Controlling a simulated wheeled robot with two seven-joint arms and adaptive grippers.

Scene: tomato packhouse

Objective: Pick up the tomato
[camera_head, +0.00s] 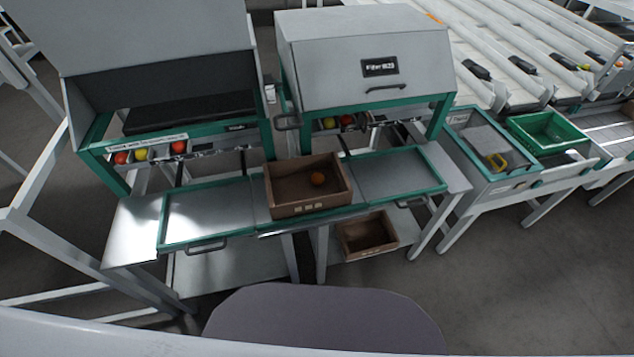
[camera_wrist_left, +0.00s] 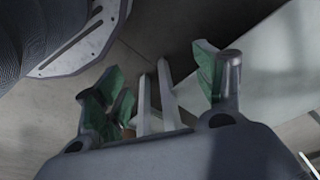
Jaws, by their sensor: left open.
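In the head view neither gripper shows. In the left wrist view my left gripper (camera_wrist_left: 155,85) is open, with its green-padded fingers apart and nothing seen between them. The tomato cannot be made out for certain in the left wrist view, so I cannot tell how far the gripper is from it.
A green-edged metal tray surface (camera_head: 210,215) lies left of the crate, another (camera_head: 400,173) right. A second brown crate (camera_head: 367,236) stands on the lower shelf. A green crate (camera_head: 548,128) is at the right. Hooded machines (camera_head: 365,50) stand behind, with several red and yellow fruits beneath.

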